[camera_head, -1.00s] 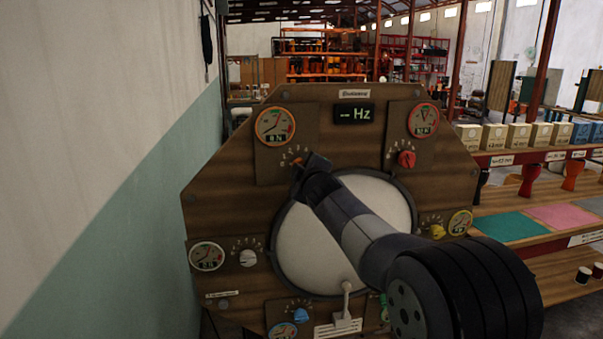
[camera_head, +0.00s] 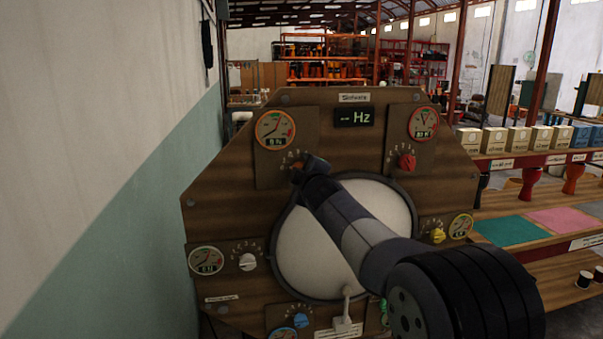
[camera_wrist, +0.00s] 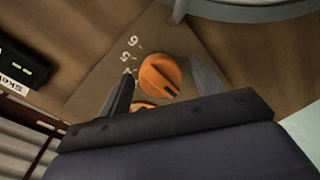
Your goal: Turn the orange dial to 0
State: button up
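The orange dial (camera_wrist: 160,76) is a round knob with a dark mark at its lower right in the wrist view. The pale digits 6, 5 and 4 show beside it. My gripper (camera_wrist: 160,66) is open, one finger on each side of the dial; I cannot tell whether either finger touches it. In the head view my gripper (camera_head: 311,164) covers most of the dial (camera_head: 297,166) at the board's upper left. The orange-rimmed gauge (camera_head: 275,130) sits above it, with a digital readout too small to read surely.
The wooden board (camera_head: 230,190) carries a red dial (camera_head: 406,162), a white dial (camera_head: 247,262), a yellow dial (camera_head: 438,236) and a blue dial (camera_head: 301,320). A white lever (camera_head: 347,305) stands at the bottom. A wall (camera_head: 110,200) runs close on the left.

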jog(key=b+v, duration=0.2)
jog(key=v, duration=0.9)
jog(key=shift+w, duration=0.1)
dwell(0.4)
jog(key=p+x, duration=0.2)
jog(key=x, duration=0.8)
jog(key=shift+w+a, duration=0.15)
jog(key=shift+w, duration=0.2)
jog(key=shift+s+f, duration=0.1)
jog(key=shift+w, duration=0.25)
jog(key=shift+s+d+m+y+p, duration=0.2)
jog(key=shift+s+m+p, duration=0.3)
jog(key=shift+m+p, duration=1)
jog(key=shift+s+d+m+y+p, duration=0.2)
jog(key=shift+s+m+p, duration=0.4)
jog(key=shift+m, duration=1.75)
jog(key=shift+s+d+m+y+p, duration=0.1)
jog(key=shift+s+d+m+p, duration=0.25)
jog(key=shift+m+p, duration=1.2)
